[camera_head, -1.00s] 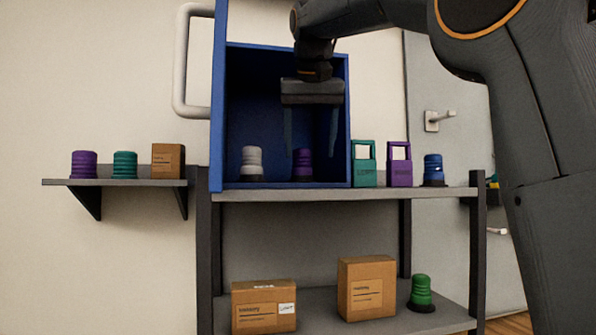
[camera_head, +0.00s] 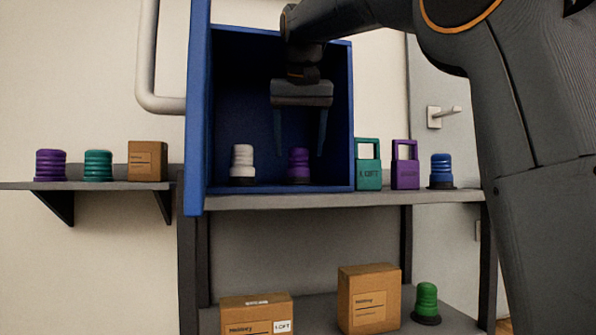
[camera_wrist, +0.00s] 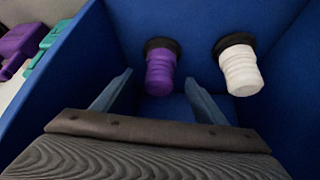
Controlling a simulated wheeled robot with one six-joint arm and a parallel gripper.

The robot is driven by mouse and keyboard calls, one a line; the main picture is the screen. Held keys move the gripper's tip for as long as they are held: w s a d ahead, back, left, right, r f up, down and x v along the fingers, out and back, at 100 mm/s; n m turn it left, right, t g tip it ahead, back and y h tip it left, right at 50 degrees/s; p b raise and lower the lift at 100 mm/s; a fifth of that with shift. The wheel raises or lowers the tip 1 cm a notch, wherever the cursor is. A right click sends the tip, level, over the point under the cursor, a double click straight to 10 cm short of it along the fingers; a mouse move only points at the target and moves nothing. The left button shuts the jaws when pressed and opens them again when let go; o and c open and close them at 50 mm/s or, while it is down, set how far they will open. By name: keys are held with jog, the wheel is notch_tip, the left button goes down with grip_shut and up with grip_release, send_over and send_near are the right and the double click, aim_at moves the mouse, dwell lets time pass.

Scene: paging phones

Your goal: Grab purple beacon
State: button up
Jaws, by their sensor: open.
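A purple beacon (camera_head: 299,164) with a dark base stands upright inside the open blue cabinet (camera_head: 345,115). It also shows in the wrist view (camera_wrist: 160,72), between and beyond my fingertips. My gripper (camera_head: 300,155) is open and empty, pointing down inside the cabinet opening, with a finger to either side of the beacon in the head view. In the wrist view my gripper (camera_wrist: 158,88) shows both fingers apart, not touching the beacon. Another purple beacon (camera_head: 50,165) stands on the left wall shelf.
A white beacon (camera_head: 242,161) stands just left of the purple one in the cabinet. Teal (camera_head: 368,166) and purple (camera_head: 405,166) padlock-shaped blocks and a blue beacon (camera_head: 441,169) stand right of the cabinet. The cabinet's blue door edge (camera_head: 197,110) juts forward at left.

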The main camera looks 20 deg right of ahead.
aim_at(299, 168)
jog(key=shift+p+x, duration=0.35)
jog(key=shift+x, duration=1.25)
jog(key=c, duration=1.4)
jog(key=shift+c, duration=0.5)
jog(key=shift+r, duration=0.2)
